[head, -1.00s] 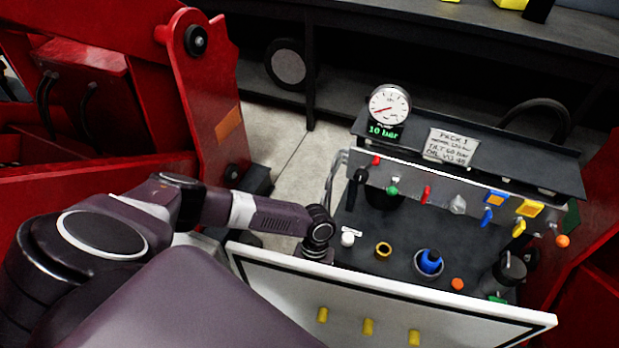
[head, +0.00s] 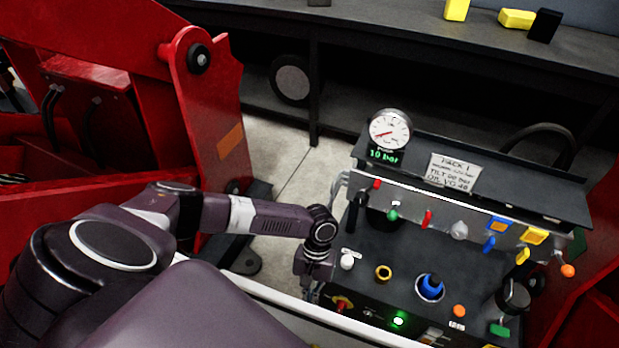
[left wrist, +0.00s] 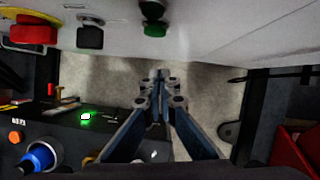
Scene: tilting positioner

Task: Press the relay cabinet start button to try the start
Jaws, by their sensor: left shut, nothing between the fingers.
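In the left wrist view a pale panel (left wrist: 240,35) crosses the top and carries a green button (left wrist: 155,30), a black knob (left wrist: 90,38) and a red mushroom button (left wrist: 32,33) on yellow. No label on the panel is readable, so I cannot tell for sure that it is the relay cabinet. My left gripper (left wrist: 160,77) is shut and empty, its fingertips below the green button in the picture and apparently apart from it. In the head view the left gripper (head: 311,288) points down beside the pack; its fingertips are not clear. My right gripper is not in view.
A dark hydraulic pack (head: 375,250) with a gauge (head: 390,130), several coloured levers and a blue cap (head: 430,287) stands right of my left arm. A lit green lamp (head: 398,321) glows at its near edge. Red machinery (head: 205,110) stands left. Bare floor (head: 285,160) lies between.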

